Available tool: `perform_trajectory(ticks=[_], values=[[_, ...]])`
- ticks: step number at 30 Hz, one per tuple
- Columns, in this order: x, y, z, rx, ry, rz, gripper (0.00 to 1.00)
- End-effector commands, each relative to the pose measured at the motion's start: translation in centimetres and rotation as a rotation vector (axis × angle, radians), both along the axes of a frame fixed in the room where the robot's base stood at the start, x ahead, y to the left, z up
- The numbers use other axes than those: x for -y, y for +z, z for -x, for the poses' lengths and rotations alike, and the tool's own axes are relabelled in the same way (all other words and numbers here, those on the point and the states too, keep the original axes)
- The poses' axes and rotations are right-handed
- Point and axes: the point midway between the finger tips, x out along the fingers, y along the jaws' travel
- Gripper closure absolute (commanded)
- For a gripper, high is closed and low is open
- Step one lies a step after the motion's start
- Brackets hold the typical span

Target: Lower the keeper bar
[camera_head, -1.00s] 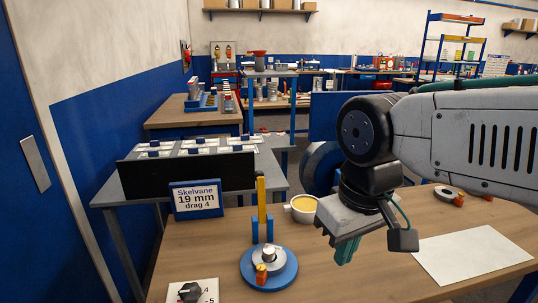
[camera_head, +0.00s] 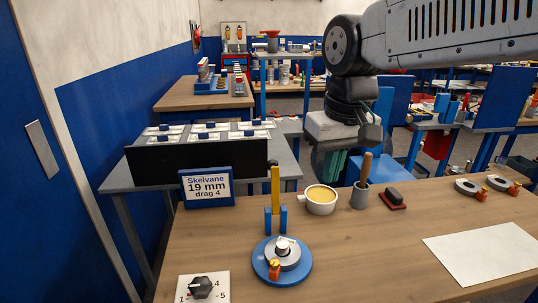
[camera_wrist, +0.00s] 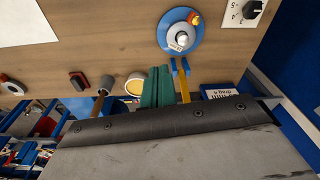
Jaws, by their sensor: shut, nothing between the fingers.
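The yellow keeper bar (camera_head: 275,182) stands upright between two blue posts (camera_head: 283,218) at the back of a round blue base (camera_head: 262,270). A grey ring with a pale centre piece and an orange knob (camera_head: 274,269) sits on the base. In the wrist view the bar (camera_wrist: 184,92) shows beside my green fingers, partly hidden by my gripper body. My gripper (camera_head: 334,165) is shut and empty, raised behind and right of the bar, apart from it. Its fingers also show together in the wrist view (camera_wrist: 157,88).
A sign reading "Skelvane 19 mm drag 4" (camera_head: 207,187) stands left of the bar. A yellow-filled white cup (camera_head: 320,200), a grey pot with a wooden handle (camera_head: 360,195) and a dark red-based block (camera_head: 393,199) stand to the right. A dial (camera_head: 202,287) is front left; paper (camera_head: 485,255) lies right.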

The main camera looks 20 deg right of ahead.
Motion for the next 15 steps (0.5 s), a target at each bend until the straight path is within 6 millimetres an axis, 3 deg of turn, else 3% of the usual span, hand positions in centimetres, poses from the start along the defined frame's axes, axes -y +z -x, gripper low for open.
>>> perform_trajectory(ticks=[1,9,15], values=[[-0.2,0.6,-2.8,-0.006,0.000,-0.003,1.00],[-1.3,1.8,-16.8,0.000,-0.002,-0.017,1.00],[-2.1,0.6,-24.5,0.003,-0.004,-0.026,1.00]])
